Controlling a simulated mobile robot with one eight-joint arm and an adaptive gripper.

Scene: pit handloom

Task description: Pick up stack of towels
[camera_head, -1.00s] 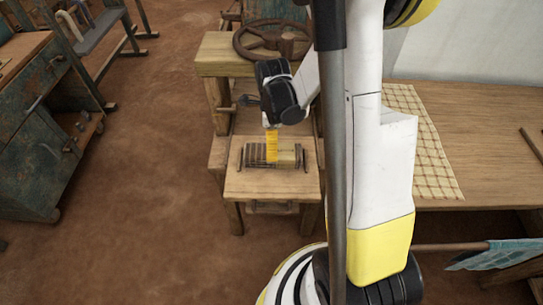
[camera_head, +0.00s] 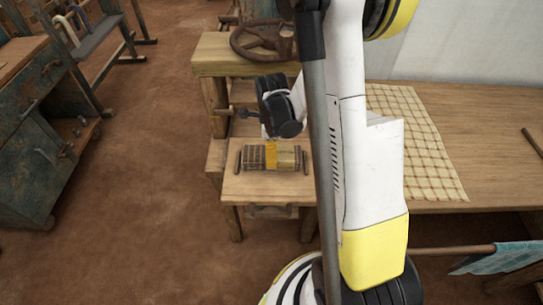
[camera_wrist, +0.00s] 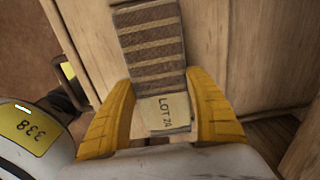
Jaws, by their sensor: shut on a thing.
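The stack of towels (camera_head: 287,157) is a small block with dark brown and tan stripes, lying on the low wooden bench in the head view. In the wrist view the striped stack (camera_wrist: 150,42) extends up from between my fingers, with a pale "LOT 24" label (camera_wrist: 165,112) at its near part. My gripper (camera_head: 271,155) reaches down from above, with its yellow fingers at the middle of the stack. In the wrist view my gripper (camera_wrist: 161,82) has one yellow finger on each side, shut on the stack. I cannot tell any gap beneath the stack.
A wooden wheel (camera_head: 257,40) lies on the higher table behind. A checked cloth (camera_head: 410,140) covers part of the table at right. Open brown floor (camera_head: 140,200) lies left.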

